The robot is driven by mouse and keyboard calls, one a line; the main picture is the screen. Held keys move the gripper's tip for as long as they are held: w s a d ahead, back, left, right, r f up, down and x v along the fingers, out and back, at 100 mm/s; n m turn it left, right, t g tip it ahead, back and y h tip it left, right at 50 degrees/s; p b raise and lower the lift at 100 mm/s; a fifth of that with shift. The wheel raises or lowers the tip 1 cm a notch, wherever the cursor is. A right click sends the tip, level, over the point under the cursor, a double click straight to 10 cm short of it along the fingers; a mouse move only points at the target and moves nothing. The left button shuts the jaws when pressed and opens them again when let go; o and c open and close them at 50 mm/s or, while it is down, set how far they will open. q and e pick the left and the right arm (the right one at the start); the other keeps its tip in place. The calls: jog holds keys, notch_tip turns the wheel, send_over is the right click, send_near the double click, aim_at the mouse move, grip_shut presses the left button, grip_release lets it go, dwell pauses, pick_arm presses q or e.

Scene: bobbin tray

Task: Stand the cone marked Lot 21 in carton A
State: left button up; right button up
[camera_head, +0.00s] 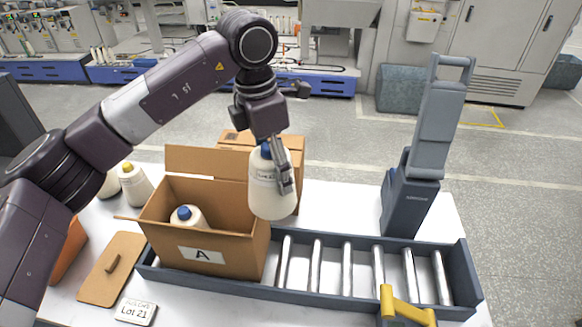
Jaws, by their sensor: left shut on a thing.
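My left gripper (282,170) is shut on a cream cone (268,200) with a blue top. The cone hangs upright, and the print on it is too small to read. It shows at the right edge of carton A (228,258), its base near the height of the carton's rim in the picture. Carton A is open, with its flaps out and a white label "A" on its front. Another cream cone with a blue top (187,216) stands inside it at the left. A card (135,312) reading "Lot 21" lies on the table at the front left. My right gripper is not in view.
Carton A stands at the left end of a roller conveyor (362,297); the rollers to its right are bare. Another carton (296,146) stands behind. Cream cones, one yellow-topped (135,187), stand at left. A grey-blue upright device (409,205) and a yellow handle (407,309) are at right.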

pick_arm(q)
jog(key=shift+w+a+r, duration=0.1)
jog(key=shift+a, duration=1)
jog(key=w+a, duration=0.1)
jog(key=a, duration=0.7)
notch_tip(320, 180, down, 22)
jog(key=b, duration=1.4)
jog(key=shift+w+f, duration=0.2)
jog(key=shift+w, duration=0.05)
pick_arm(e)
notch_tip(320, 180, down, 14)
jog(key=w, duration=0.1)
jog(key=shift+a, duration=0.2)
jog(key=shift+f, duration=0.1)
pick_arm(q)
jog(key=o, duration=1.6)
jog(key=shift+c, duration=0.2)
